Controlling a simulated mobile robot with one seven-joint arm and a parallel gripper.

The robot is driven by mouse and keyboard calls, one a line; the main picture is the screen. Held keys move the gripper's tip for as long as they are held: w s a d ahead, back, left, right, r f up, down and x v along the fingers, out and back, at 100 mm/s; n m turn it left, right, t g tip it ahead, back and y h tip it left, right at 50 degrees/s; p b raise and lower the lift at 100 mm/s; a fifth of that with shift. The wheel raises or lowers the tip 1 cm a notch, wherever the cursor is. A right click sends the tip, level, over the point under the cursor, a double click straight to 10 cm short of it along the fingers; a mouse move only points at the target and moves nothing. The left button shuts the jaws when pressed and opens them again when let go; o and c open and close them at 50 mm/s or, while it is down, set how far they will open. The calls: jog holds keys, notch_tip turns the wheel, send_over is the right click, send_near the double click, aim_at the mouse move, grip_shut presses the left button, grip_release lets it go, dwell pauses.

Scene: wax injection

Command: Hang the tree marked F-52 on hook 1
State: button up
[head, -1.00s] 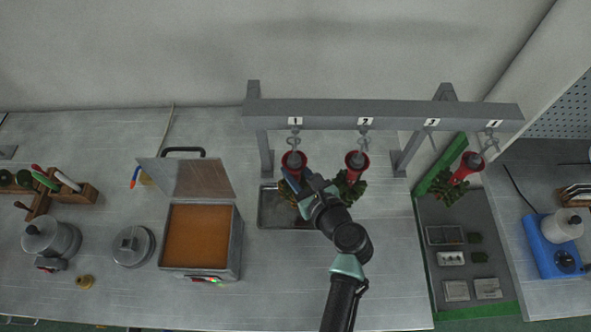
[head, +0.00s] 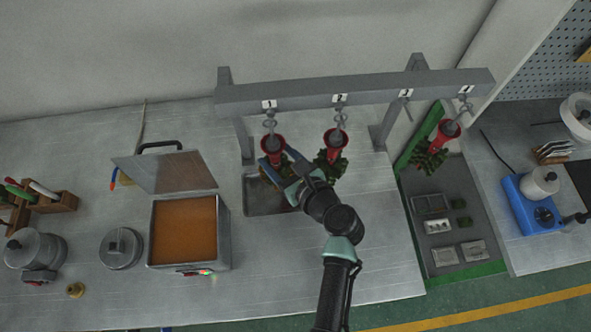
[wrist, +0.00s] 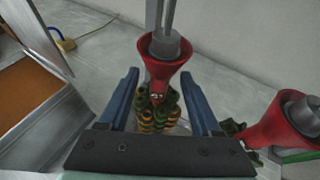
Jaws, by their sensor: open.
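A wax tree with a red funnel-shaped base (head: 272,144) hangs below hook 1 (head: 269,119), and its green and orange pieces (wrist: 158,112) point down. My gripper (head: 281,160) is at this tree. In the wrist view my gripper (wrist: 160,76) is open, with one blue finger on each side of the tree and gaps beside it. A second red-based tree (head: 336,138) hangs at hook 2, and a third (head: 446,130) hangs at hook 4. Hook 3 (head: 406,108) is empty. I cannot read an F-52 mark on any tree.
The grey rail (head: 360,90) spans above the trees on posts. A metal tray (head: 262,205) lies below hook 1. An open box of orange wax (head: 185,232) stands to the left. A green-edged mat (head: 424,258) lies right.

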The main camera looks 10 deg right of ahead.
jog(key=b+v, duration=0.1)
jog(key=v, duration=1.1)
jog(key=w+r+n, duration=0.3)
jog(key=r, duration=0.1)
jog(key=w+r+n+t+h+b, duration=0.1)
jog(key=w+r+n, duration=0.2)
jog(key=r, duration=0.1)
jog(key=w+d+r+n+t+h+b, duration=0.1)
jog(key=w+r+n, duration=0.2)
jog(key=r, duration=0.1)
jog(key=shift+w+n, duration=0.1)
jog(key=shift+n, duration=0.2)
jog(key=a+r+n+t+h+b, duration=0.15)
jog(key=r+n+t, duration=0.25)
jog(key=r+n, duration=0.75)
jog(key=a+r+n+t+h, duration=0.1)
jog(key=a+r+n+t, duration=0.3)
jog(key=r, duration=1.5)
jog(key=s+a+r+n+t+h+b, duration=0.1)
jog(key=s+r+n+t+h, duration=0.1)
jog(key=s+r+n+t, duration=0.3)
jog(key=s+r, duration=0.4)
jog(key=r, duration=0.3)
jog(key=shift+a, duration=0.1)
